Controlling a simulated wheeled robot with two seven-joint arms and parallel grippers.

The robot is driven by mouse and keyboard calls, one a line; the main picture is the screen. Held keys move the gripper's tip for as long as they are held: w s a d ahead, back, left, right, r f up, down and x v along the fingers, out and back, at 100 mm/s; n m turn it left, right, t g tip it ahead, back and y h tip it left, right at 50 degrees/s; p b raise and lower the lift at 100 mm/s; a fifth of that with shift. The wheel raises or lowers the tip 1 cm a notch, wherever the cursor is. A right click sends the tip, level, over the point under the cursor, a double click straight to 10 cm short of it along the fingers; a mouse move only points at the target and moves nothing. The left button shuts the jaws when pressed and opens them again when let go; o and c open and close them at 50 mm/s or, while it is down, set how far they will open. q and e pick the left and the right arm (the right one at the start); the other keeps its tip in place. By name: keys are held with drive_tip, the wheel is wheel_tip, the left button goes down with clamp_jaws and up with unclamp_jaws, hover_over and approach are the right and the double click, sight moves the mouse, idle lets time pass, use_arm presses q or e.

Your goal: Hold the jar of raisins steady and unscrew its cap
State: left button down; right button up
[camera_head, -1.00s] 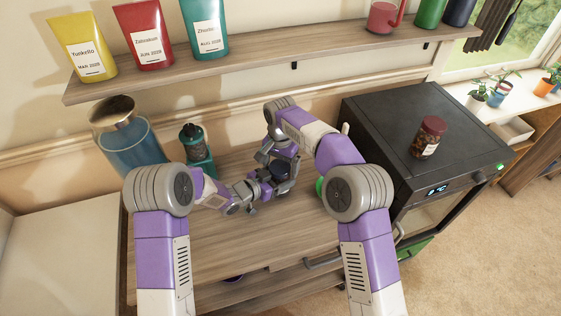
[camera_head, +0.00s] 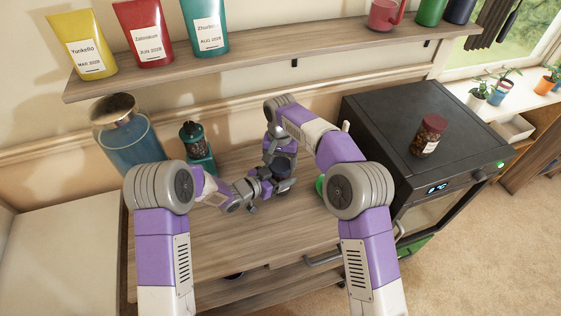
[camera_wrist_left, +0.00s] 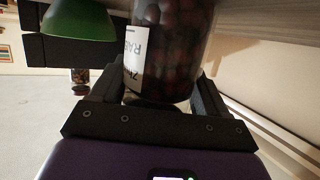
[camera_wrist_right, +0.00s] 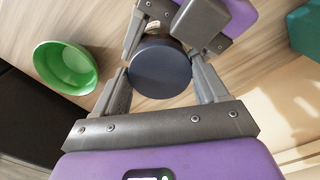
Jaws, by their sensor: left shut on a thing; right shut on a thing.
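The jar of raisins (camera_wrist_left: 170,50) shows large in the left wrist view, dark raisins behind clear walls and a white label facing left. My left gripper (camera_wrist_left: 155,85) is shut around its body. The jar's dark blue cap (camera_wrist_right: 160,66) lies between the fingers of my right gripper (camera_wrist_right: 161,80), which is shut on it from above. In the head view the right gripper (camera_head: 281,160) is over the jar and the left gripper (camera_head: 258,190) reaches in from its left. The arms hide most of the jar there. Whether the cap is loose cannot be told.
A green bowl (camera_wrist_right: 65,68) stands close by the jar. A teal grinder (camera_head: 196,148) and a large blue container (camera_head: 130,140) stand at the back left. A black oven (camera_head: 395,130) with a red-lidded jar (camera_head: 428,134) on top is at right. The wooden tabletop (camera_head: 215,245) is clear in front.

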drive_tip(key=shift+d, duration=0.1)
drive_tip(key=o, duration=1.2)
drive_tip(key=shift+c, duration=0.2)
drive_tip(key=shift+r, duration=2.25)
drive_tip(key=shift+c, duration=0.4)
drive_tip(key=shift+r+m, duration=0.55)
drive_tip(key=shift+m, duration=0.15)
drive_tip(key=shift+r+m, duration=0.9)
drive_tip(key=shift+r, duration=0.15)
drive_tip(key=shift+f, duration=3.9)
